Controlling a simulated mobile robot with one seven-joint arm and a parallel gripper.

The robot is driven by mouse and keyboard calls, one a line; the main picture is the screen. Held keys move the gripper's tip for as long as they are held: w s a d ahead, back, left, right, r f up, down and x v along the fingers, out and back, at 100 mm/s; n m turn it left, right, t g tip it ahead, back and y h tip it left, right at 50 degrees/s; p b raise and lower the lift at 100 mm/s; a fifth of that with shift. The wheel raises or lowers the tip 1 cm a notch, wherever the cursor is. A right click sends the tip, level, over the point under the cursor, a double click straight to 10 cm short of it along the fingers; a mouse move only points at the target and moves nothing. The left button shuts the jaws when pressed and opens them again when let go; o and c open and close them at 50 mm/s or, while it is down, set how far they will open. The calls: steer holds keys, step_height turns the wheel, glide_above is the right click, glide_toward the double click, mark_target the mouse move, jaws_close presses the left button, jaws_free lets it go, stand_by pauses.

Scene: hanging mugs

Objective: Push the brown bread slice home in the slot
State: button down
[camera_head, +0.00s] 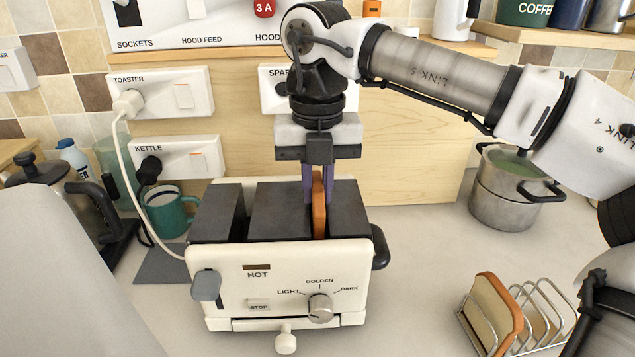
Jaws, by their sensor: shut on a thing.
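The toaster (220,272) is cream with a dark top and stands on the worktop, with two slots in its top. A brown bread slice (319,210) stands upright in the right slot, its upper part showing above the toaster top and its lower part hidden inside. My gripper (320,190) points straight down over that slot, its purple fingers shut on the slice. The left slot (241,228) looks empty. The toaster's lever (206,285) is at the left of its front face.
A wire toast rack (535,310) with another bread slice (497,305) stands at the lower right. A steel pot (505,195) is behind it. The toaster's white cord (123,165) runs to a wall socket.

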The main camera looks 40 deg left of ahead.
steer(key=shift+f, duration=0.2)
steer(key=c, duration=1.3)
jaws_free()
steer(key=shift+c, duration=0.2)
steer(key=shift+r, duration=0.1)
step_height(320, 180, up, 14)
steer(key=p, duration=0.3)
